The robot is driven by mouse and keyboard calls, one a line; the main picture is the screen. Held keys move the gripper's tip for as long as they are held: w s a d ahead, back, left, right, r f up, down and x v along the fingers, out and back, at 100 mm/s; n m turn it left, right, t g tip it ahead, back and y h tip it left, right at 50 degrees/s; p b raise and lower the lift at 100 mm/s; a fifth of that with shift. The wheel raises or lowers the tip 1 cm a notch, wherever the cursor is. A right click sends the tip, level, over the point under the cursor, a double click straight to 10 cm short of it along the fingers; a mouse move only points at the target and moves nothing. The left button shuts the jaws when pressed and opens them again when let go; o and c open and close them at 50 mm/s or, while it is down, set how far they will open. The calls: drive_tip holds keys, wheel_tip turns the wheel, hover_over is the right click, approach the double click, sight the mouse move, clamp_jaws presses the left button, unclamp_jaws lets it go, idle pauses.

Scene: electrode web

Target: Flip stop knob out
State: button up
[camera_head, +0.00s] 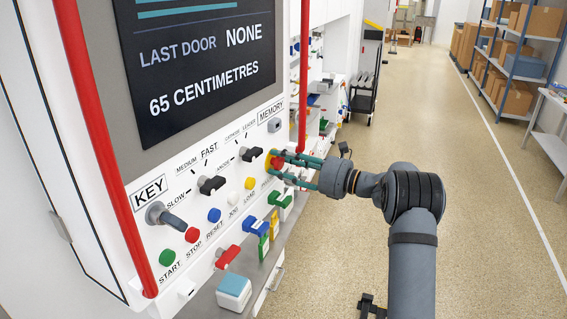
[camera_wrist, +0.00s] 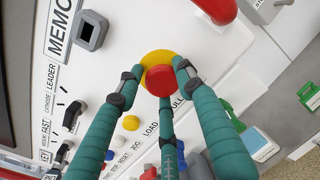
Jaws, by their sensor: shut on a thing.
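The red stop knob (camera_head: 278,163) sits on a yellow disc at the right end of the control panel. In the wrist view the round red knob (camera_wrist: 159,82) shows face-on, with the yellow disc (camera_wrist: 158,58) behind it. My gripper (camera_head: 277,165) reaches in from the right with its teal fingers around the knob. In the wrist view its three fingers (camera_wrist: 160,84) close in on the knob from both sides and below, and the gripper is shut on it. The exact finger contacts are partly hidden.
Left of the knob are black selector switches (camera_head: 212,185), a key switch (camera_head: 165,216) and several coloured buttons, including a red one (camera_head: 192,235) labelled STOP. A red vertical rail (camera_head: 304,75) stands close above the knob. The aisle floor (camera_head: 480,220) is clear.

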drive_tip(key=shift+r, duration=0.15)
clamp_jaws()
drive_tip(key=shift+w+d, duration=0.1)
drive_tip(key=shift+d+f+b, duration=0.2)
drive_tip(key=shift+d+b, duration=0.25)
drive_tip(key=shift+b, duration=0.05)
drive_tip(key=shift+s+d+r, duration=0.2)
drive_tip(key=shift+d, duration=0.05)
drive_tip(key=shift+o, duration=1.1)
unclamp_jaws()
drive_tip(key=o, duration=0.4)
drive_tip(key=shift+s+d, duration=0.15)
drive_tip(key=shift+c, duration=0.2)
drive_tip(key=shift+f, duration=0.1)
